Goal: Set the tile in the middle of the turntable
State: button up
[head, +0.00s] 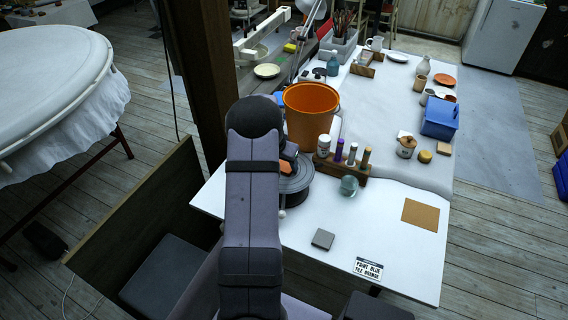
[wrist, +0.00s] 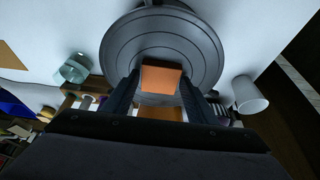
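The orange square tile (wrist: 161,78) shows in the wrist view between my fingertips, with a finger against each side edge. My gripper (wrist: 160,80) is shut on it. The dark grey round turntable (wrist: 120,48) lies beneath, and the tile appears over the part nearer my fingers rather than its middle. I cannot tell whether the tile touches the surface. In the head view my arm hides part of the turntable (head: 298,182); an orange patch of the tile (head: 286,167) shows at its far side, and my gripper is mostly hidden.
An orange bucket (head: 311,118) and a rack of bottles (head: 343,170) stand behind the turntable. A glass jar (head: 348,186) is to its right. A white cup (wrist: 250,94) is close by.

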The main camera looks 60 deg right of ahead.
jog(key=shift+o, duration=0.9)
jog(key=shift+r, duration=0.1)
jog(key=shift+r+p, duration=0.15)
jog(key=shift+p, duration=0.15)
jog(key=b+v, duration=0.3)
jog(key=v, duration=0.8)
jog(key=shift+a+r, duration=0.15)
jog(key=shift+r, duration=0.25)
jog(key=shift+w+a, duration=0.1)
